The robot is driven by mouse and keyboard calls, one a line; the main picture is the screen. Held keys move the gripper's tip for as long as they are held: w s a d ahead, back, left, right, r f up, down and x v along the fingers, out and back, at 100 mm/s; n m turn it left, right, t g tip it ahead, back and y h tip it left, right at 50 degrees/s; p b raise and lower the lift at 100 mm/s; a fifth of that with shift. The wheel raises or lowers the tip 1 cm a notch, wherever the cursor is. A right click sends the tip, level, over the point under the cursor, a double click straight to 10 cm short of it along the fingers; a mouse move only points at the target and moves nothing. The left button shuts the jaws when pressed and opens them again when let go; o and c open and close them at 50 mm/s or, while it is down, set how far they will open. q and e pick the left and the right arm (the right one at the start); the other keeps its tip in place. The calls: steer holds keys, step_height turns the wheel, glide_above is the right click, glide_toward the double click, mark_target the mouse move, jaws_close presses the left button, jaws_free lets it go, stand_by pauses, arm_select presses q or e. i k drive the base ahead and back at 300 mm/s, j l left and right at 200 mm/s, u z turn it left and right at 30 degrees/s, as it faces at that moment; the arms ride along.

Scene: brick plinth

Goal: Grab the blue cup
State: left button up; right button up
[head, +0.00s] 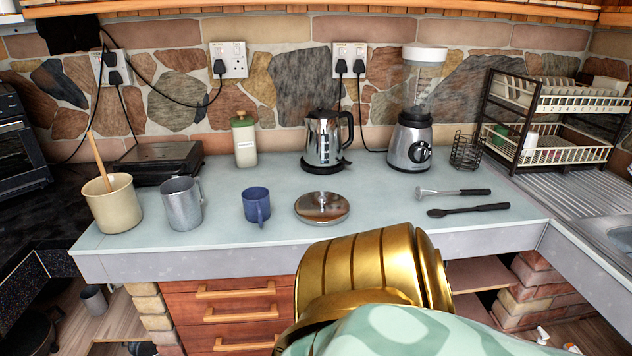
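The blue cup (256,204) stands upright on the pale countertop (390,225), left of centre in the head view. Its handle faces the front edge of the counter. It stands apart from a grey metal mug (182,204) on its left and a round metal lid (322,207) on its right. No gripper shows in the view, and nothing touches the cup. A gold and pale green part in the lower middle looks like my own arm; it is in front of the counter edge, below and right of the cup.
A beige crock (112,204) with a wooden spoon stands at the left. A kettle (324,140), green-lidded canister (244,140) and blender (411,140) stand behind. A masher (455,192) and black spoon (468,210) lie right. A dish rack (545,130) stands far right.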

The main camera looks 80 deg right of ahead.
mark_target(258, 208)
steer(key=z, duration=2.1)
steer(key=i+j+z, duration=0.1)
steer(key=j, duration=0.1)
